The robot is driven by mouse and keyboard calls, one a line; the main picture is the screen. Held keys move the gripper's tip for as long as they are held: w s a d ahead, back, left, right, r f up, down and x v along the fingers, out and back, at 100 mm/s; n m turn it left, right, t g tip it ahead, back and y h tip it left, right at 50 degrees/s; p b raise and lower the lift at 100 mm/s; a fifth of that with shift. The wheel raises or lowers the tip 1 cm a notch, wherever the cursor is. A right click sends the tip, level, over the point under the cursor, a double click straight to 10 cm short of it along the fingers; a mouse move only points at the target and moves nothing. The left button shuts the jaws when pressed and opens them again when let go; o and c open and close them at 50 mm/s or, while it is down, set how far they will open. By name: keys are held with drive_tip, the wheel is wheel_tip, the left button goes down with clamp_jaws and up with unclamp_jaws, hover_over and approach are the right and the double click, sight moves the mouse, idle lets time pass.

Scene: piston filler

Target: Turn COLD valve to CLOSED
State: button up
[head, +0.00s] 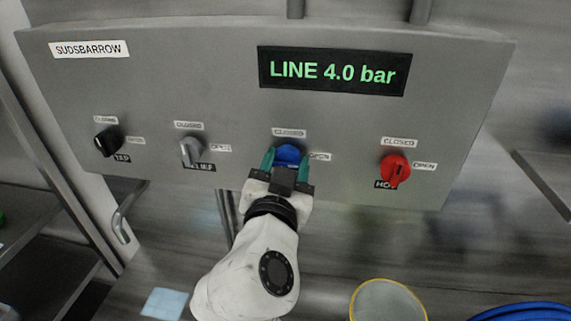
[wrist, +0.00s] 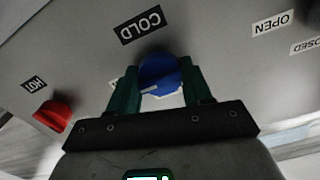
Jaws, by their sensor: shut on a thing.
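The blue COLD valve knob (head: 287,154) is on the grey panel, third from the left. A CLOSED label (head: 289,133) is above it and an OPEN label (head: 320,156) to its right. My gripper (head: 286,166) is shut on the knob, with a green finger on each side. The wrist view shows the knob (wrist: 160,74) between the fingers of my gripper (wrist: 158,86), beside the COLD label (wrist: 140,26). A pale mark on the knob points toward the lower left there. In the head view my gripper hides the knob's lower part.
The red HOT knob (head: 394,170) is to the right, with room between it and my gripper. A grey knob (head: 191,151) and a black knob (head: 107,141) are to the left. The display (head: 333,71) reads LINE 4.0 bar. A yellow-rimmed container (head: 387,301) stands below.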

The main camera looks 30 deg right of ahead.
drive_tip(key=n+p, duration=0.1)
drive_tip(key=n, duration=0.3)
drive_tip(key=shift+r, duration=0.1)
drive_tip(key=n+p, duration=0.1)
drive_tip(key=n, duration=0.3)
drive_tip(key=shift+n+p, duration=0.3)
drive_tip(key=shift+p, duration=0.05)
drive_tip(key=n+p, duration=0.2)
drive_tip(key=n, duration=0.2)
drive_tip(key=shift+r+n+p, duration=0.1)
drive_tip(key=shift+n+p, duration=0.2)
drive_tip(key=shift+p, duration=0.05)
drive_tip(key=n+p, duration=0.2)
drive_tip(key=n, duration=0.2)
drive_tip(key=shift+p, duration=0.3)
drive_tip(key=shift+n, duration=0.4)
drive_tip(key=o, duration=1)
drive_tip(key=shift+o, duration=0.2)
drive_tip(key=shift+f, duration=0.2)
